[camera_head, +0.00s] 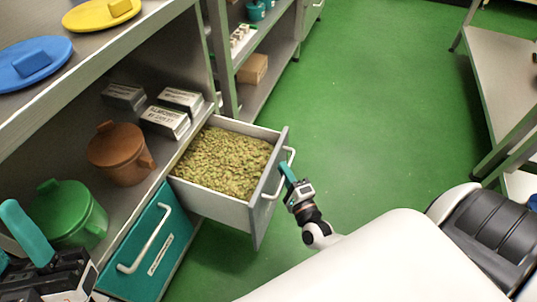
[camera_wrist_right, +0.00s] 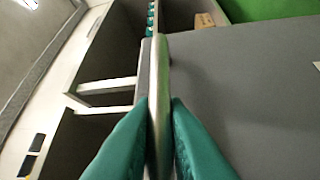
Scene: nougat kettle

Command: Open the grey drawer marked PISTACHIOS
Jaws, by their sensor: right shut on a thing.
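The grey drawer (camera_head: 215,207) stands pulled well out of the unit, filled with green-brown pistachios (camera_head: 225,160). Its front panel is turned away in the head view, so I cannot read a label. My right gripper (camera_head: 287,172) is shut on its pale bar handle (camera_head: 291,155). In the wrist view the handle (camera_wrist_right: 160,75) runs between the two teal fingers, with the grey drawer front (camera_wrist_right: 250,90) beside it. My left gripper (camera_head: 12,238) is at the lower left, open and empty, partly cut off by the frame edge.
A teal closed drawer (camera_head: 178,240) with a white handle is left of the grey one. Above it, a green pot (camera_head: 70,215), a brown pot (camera_head: 118,150) and labelled boxes (camera_head: 165,121) stand on the shelf. Green floor (camera_head: 370,110) is clear to the right; a metal table (camera_head: 500,75) stands beyond.

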